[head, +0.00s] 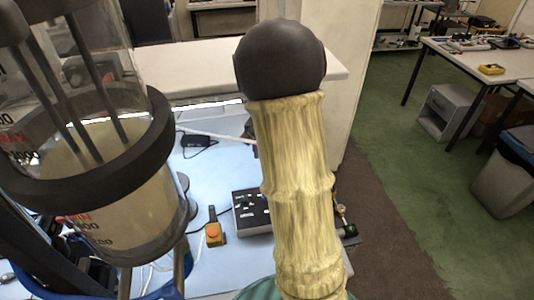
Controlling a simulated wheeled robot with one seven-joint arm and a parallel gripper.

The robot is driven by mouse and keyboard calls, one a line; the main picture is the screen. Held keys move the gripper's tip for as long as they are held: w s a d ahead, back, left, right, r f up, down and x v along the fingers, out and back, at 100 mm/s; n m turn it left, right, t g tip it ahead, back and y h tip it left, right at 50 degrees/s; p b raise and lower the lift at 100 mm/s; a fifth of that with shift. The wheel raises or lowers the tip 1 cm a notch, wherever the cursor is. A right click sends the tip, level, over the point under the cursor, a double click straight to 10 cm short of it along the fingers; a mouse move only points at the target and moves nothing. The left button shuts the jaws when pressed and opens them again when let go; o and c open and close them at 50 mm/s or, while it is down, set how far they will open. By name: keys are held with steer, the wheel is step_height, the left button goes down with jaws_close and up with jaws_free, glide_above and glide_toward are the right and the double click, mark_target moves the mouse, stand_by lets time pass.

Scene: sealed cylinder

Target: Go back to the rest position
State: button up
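A large clear cylinder (125,222) with red and dark scale marks stands close by at the left of the head view. A thick dark ring (85,192) goes around it, and dark rods run up inside or behind its wall. Its top and left side are cut off by the frame. A yellowish, ribbed sleeve with a dark rounded cap, which looks like part of my arm, rises in the middle, to the right of the cylinder and apart from it in the picture. My gripper does not show, so its state and anything in it are hidden.
A pale blue table (207,172) carries a dark control box (248,212), a yellow box with an orange button (214,234), a black adapter (196,141) and cables. A white ledge (190,68) stands behind. Green floor is open at right, before a desk (455,52), drawer cabinet (447,112) and bin (503,187).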

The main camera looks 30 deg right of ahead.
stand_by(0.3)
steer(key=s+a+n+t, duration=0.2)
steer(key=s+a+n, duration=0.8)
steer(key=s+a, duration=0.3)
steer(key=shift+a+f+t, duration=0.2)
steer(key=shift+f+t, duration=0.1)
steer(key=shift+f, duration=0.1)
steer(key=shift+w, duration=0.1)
